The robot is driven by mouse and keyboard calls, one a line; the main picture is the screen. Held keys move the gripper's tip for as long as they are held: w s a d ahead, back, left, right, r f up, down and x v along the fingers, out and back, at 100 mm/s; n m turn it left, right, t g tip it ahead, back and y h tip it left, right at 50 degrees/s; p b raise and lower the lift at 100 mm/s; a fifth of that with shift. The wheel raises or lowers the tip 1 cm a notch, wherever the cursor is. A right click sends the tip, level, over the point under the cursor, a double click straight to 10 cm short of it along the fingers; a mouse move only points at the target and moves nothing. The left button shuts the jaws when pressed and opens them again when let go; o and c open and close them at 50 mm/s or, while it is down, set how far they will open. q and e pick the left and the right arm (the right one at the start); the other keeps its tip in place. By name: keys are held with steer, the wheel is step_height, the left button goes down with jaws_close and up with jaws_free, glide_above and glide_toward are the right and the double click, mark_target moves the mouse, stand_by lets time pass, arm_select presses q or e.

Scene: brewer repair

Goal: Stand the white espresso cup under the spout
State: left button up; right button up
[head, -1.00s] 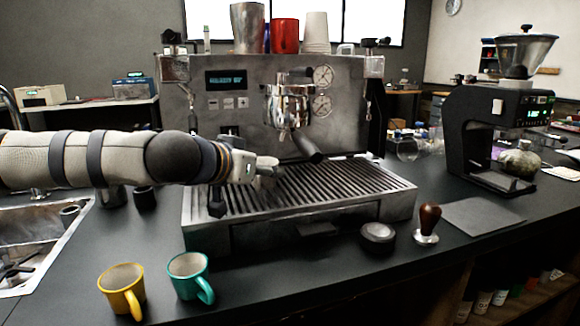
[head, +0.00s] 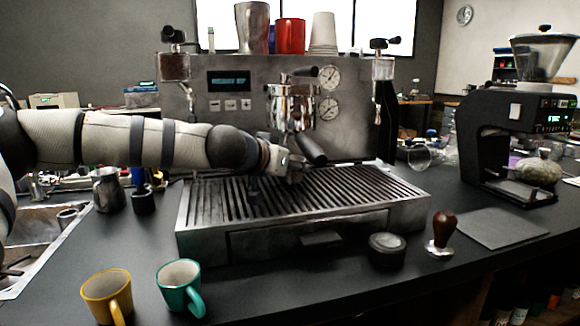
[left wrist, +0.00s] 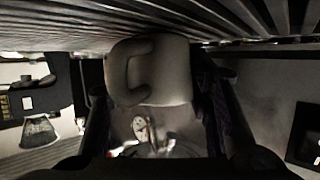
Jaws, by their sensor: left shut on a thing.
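The white espresso cup (left wrist: 170,72) shows in the left wrist view between my left gripper's dark fingers, with its curved handle facing the camera. My left gripper (head: 292,173) is shut on it, low over the drip tray (head: 345,192) of the espresso machine (head: 228,108). In the head view the cup is largely hidden by the gripper, and I cannot make it out clearly. The portafilter (head: 312,148) and its group head (head: 292,105) are just above and behind the gripper; the spout is not clearly seen. Whether the cup touches the grate is unclear. My right gripper is not in view.
A yellow mug (head: 104,292) and a teal mug (head: 178,283) stand at the front left. A tamper (head: 442,236) and a round dark puck (head: 387,248) are front right. A grinder (head: 510,130) stands at right. The grate's right half is clear.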

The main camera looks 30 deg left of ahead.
arm_select(q)
steer(key=o, duration=1.2)
steer(key=shift+s+r, duration=0.1)
steer(key=shift+r, duration=0.1)
steer(key=p+v, duration=0.1)
steer(key=v, duration=0.1)
steer(key=r+v, duration=0.1)
steer(key=v, duration=0.1)
steer(key=p+v, duration=0.1)
steer(key=v, duration=0.1)
steer(key=shift+r+p, duration=0.3)
steer(key=s, duration=0.4)
steer(key=shift+s+d, duration=0.15)
steer(key=shift+d, duration=0.15)
steer(key=shift+s, duration=0.3)
steer(key=shift+s+r, duration=0.2)
steer(key=shift+s, duration=0.1)
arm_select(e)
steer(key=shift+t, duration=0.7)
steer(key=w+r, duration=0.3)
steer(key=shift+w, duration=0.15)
